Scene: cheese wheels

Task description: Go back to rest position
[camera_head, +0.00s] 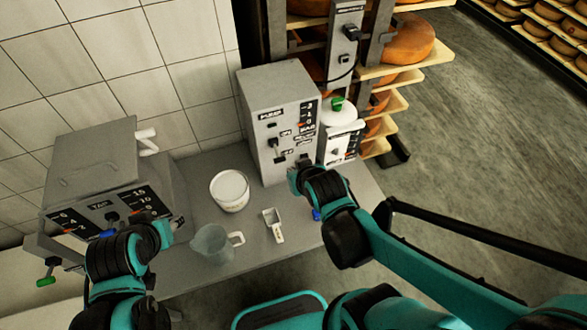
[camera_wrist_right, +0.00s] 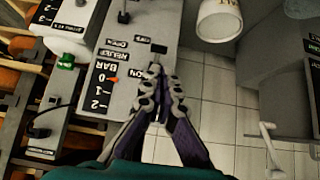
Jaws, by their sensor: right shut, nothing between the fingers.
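My right gripper (camera_head: 299,178) is in front of the grey pump box (camera_head: 278,92) on the table. In the right wrist view it (camera_wrist_right: 156,74) is shut and empty, with its fingertips close to the labelled front panel (camera_wrist_right: 122,75). I cannot tell whether they touch it. My left arm comes in at the lower left of the head view. Its gripper end (camera_head: 165,230) is near the front of the grey tank unit (camera_head: 92,170). Its fingers are not clear enough to tell whether they are open or shut.
The grey table (camera_head: 195,272) holds a white tub (camera_head: 229,188), a clear jug (camera_head: 210,243), a small scoop (camera_head: 273,222) and a white canister with a green knob (camera_head: 340,120). Cheese shelves (camera_head: 405,75) stand behind. Open floor (camera_head: 480,150) lies to the right.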

